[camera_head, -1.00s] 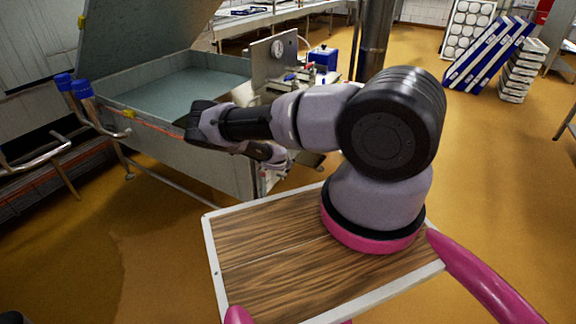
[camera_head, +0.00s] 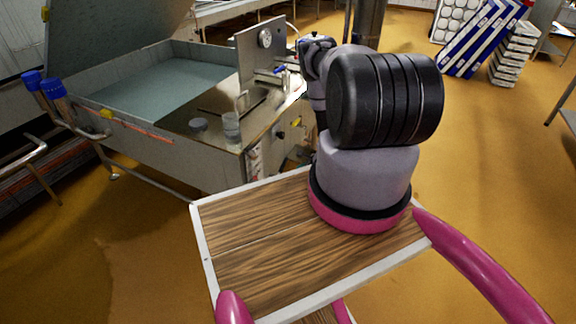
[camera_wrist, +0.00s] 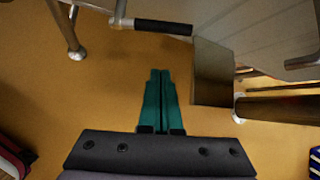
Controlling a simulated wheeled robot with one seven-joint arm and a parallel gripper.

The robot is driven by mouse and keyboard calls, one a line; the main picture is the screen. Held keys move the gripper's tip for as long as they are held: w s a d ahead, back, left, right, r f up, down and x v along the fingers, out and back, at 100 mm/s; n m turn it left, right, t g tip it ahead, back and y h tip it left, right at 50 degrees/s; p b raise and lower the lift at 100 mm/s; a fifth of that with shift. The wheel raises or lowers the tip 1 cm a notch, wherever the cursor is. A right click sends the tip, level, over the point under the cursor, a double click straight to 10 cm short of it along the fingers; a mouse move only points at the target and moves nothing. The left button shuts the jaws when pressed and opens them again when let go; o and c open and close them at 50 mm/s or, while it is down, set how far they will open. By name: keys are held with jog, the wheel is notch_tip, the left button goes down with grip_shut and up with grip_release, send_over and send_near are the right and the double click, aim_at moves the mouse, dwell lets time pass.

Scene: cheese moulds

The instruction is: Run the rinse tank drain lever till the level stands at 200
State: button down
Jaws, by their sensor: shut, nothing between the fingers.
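The steel rinse tank (camera_head: 150,140) stands at the left in the head view with its lid raised and grey-blue liquid (camera_head: 160,85) inside. A round gauge (camera_head: 264,38) sits on an upright panel at its right end; its reading is too small to tell. A bar with a black grip (camera_wrist: 163,26), possibly the drain lever, shows at the top of the wrist view. My gripper (camera_wrist: 160,72) has its green fingers shut and empty, below the grip in that picture and apart from it. In the head view my arm hides the gripper.
A steel box-like part (camera_wrist: 212,72) is close to the right of my fingers in the wrist view, with tank legs nearby. A cup (camera_head: 231,127) stands on the tank's deck. Blue-and-white racks (camera_head: 484,38) lean at the back right. Orange floor is open between.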

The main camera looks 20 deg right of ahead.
jog(key=x, duration=1)
jog(key=shift+s+a+r, duration=0.1)
jog(key=shift+a+r, duration=0.15)
jog(key=shift+r, duration=0.4)
jog(key=shift+w+a+r, duration=0.1)
jog(key=shift+a+r, duration=0.1)
jog(key=shift+r, duration=0.45)
jog(key=shift+s+a+r, duration=0.1)
jog(key=shift+a+r, duration=0.15)
jog(key=shift+r, duration=0.35)
jog(key=shift+s+a+r, duration=0.1)
jog(key=shift+a+r, duration=0.1)
jog(key=shift+r, duration=0.25)
jog(key=shift+s+a+r, duration=0.1)
jog(key=shift+a+r, duration=0.1)
jog(key=shift+r, duration=0.2)
jog(key=shift+d+f, duration=0.1)
